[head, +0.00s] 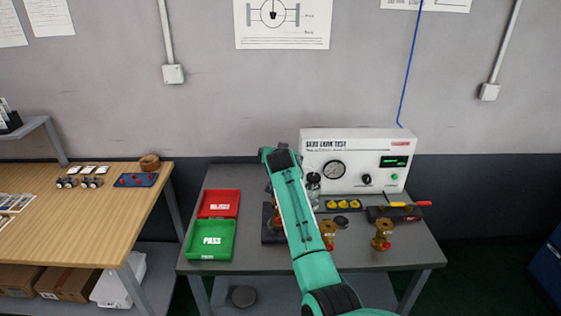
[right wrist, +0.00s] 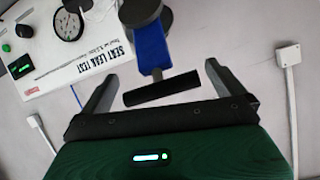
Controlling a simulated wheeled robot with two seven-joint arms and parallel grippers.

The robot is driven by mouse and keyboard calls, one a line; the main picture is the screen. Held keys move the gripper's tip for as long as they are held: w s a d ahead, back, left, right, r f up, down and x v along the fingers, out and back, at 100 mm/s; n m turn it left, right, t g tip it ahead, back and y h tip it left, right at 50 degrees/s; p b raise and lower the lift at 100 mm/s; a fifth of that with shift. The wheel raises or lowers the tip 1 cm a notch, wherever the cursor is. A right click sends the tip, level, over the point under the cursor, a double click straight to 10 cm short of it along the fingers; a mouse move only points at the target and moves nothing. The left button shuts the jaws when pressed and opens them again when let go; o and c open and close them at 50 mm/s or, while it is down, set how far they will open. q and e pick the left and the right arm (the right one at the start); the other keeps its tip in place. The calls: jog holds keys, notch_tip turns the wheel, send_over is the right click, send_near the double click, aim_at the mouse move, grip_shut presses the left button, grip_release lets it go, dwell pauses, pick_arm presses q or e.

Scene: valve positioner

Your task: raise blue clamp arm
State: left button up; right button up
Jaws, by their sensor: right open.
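The blue clamp arm (right wrist: 151,46) shows in the right wrist view, with a black crossbar handle (right wrist: 160,88) at its end and a dark round part at its other end. My right gripper (right wrist: 160,71) is open, its two fingers on either side of the handle, with visible gaps to both. I cannot tell the handle's exact depth between the fingers. In the head view my right arm covers the clamp, and its fingertips are hidden there. The dark fixture base (head: 269,236) shows partly at the arm's left side. My left gripper is not in view.
The seat leak tester (head: 350,150) stands at the bench's back. A red tray (head: 219,192) and green PASS tray (head: 192,253) lie on the left. Brass valves (head: 382,236) (head: 328,229) stand right of the fixture. The bench's front right is clear.

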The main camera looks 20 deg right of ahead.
jog(key=b+v, duration=0.2)
jog(key=v, duration=0.8)
jog(key=shift+f+b, duration=0.15)
jog(key=shift+b, duration=0.25)
jog(key=shift+c, duration=0.2)
